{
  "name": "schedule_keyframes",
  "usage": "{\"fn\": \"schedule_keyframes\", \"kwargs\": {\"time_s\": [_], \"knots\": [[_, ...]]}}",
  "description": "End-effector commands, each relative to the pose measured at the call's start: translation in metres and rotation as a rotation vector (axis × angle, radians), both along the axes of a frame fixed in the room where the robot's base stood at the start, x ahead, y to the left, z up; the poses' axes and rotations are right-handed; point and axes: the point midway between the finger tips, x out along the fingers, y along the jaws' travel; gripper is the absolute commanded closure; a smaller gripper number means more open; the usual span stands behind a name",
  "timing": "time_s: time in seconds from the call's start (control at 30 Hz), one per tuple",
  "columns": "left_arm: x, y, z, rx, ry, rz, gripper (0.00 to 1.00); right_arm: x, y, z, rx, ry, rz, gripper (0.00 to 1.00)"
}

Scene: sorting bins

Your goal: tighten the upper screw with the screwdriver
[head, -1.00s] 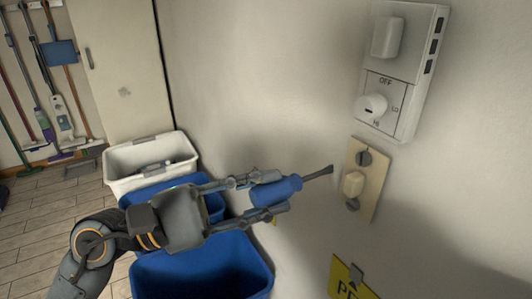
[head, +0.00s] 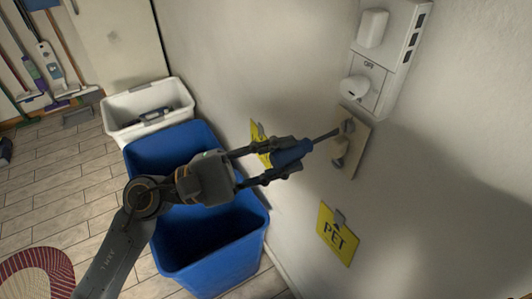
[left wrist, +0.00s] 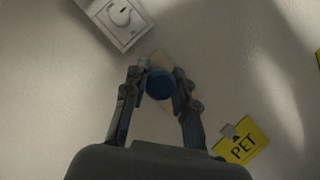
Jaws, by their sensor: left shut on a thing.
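A beige switch plate (head: 357,148) is mounted on the wall, with a dark upper screw (head: 348,125), a toggle (head: 340,147) and a lower screw partly in shadow. My left gripper (head: 284,152) is shut on the blue handle of the screwdriver (head: 292,154). The dark shaft points right and slightly up, its tip close to the upper screw; I cannot tell whether it touches. In the left wrist view the round handle end (left wrist: 159,84) sits between the fingers and hides the shaft and most of the plate (left wrist: 160,61). My right gripper is not in view.
A white control box (head: 390,50) with a dial (head: 354,88) is on the wall just above the plate. A yellow PET sign (head: 337,235) hangs below. Blue bins (head: 215,262) and a white bin (head: 122,103) stand along the wall beneath my arm.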

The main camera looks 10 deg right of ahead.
Motion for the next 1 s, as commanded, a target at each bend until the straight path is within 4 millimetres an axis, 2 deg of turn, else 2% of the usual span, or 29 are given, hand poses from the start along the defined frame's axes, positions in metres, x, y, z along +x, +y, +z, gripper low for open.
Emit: {"fn": "schedule_keyframes", "kwargs": {"time_s": [0.53, 1.0], "knots": [[0.0, -0.001, -0.001, -0.001, -0.001, -0.001, 1.0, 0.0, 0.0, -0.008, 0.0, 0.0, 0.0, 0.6], [0.0, -0.001, 0.0, -0.001, 0.0, -0.001, 1.0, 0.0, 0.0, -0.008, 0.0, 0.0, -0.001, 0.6]]}}
